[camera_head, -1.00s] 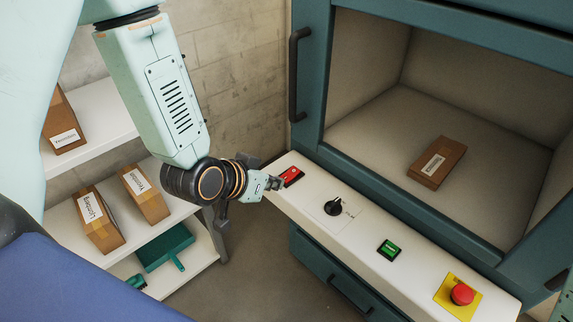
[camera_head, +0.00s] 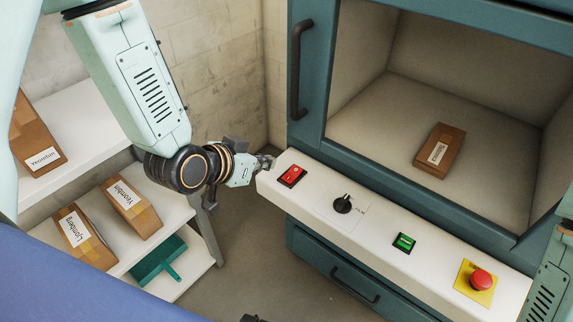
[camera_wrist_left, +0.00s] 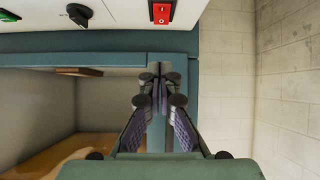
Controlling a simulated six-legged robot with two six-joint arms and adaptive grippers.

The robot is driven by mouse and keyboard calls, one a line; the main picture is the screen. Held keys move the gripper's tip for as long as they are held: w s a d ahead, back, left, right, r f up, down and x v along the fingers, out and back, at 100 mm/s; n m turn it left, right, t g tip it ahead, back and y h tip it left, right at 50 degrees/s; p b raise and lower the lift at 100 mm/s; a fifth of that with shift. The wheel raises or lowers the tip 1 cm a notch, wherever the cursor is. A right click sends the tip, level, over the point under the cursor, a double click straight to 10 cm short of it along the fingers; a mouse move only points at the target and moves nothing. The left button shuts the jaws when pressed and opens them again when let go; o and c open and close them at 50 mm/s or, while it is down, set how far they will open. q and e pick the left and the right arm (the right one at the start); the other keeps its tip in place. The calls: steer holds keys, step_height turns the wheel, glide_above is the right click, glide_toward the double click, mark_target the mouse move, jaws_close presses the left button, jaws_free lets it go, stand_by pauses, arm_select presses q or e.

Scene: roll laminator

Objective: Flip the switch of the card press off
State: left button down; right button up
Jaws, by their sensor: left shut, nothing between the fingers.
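The card press is the large teal machine with a white control panel (camera_head: 375,222) along its front. A red rocker switch (camera_head: 292,176) sits at the panel's left end. It also shows at the top of the left wrist view (camera_wrist_left: 186,12). I cannot tell from its tilt whether it is on or off. My left gripper (camera_head: 266,162) is shut and empty. In the head view its tips are just left of the switch, by the panel's end, apart from the switch. My right gripper is not in view.
The panel also carries a black knob (camera_head: 343,204), a green button (camera_head: 404,243) and a red emergency stop (camera_head: 481,280). A brown box (camera_head: 440,151) lies in the press chamber. A black door handle (camera_head: 297,70) stands behind the switch. Shelves with boxes (camera_head: 133,207) are at left.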

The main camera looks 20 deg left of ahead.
arm_select(q)
steer(key=shift+w+d+r+m, duration=0.2)
steer(key=shift+m, duration=0.1)
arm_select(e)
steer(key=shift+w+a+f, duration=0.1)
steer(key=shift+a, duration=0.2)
arm_select(q)
steer(key=b, duration=0.3)
glide_toward(300, 168)
steer(key=w, duration=0.2)
steer(key=w+d, duration=0.1)
steer(key=shift+w+r, duration=0.1)
steer(key=shift+r, duration=0.25)
steer(key=f, duration=0.2)
steer(key=w+f, duration=0.1)
steer(key=shift+d+f+b, duration=0.1)
steer(key=shift+d+b, duration=0.15)
steer(key=shift+b, duration=0.15)
steer(key=shift+w+f, duration=0.1)
steer(key=shift+f, duration=0.4)
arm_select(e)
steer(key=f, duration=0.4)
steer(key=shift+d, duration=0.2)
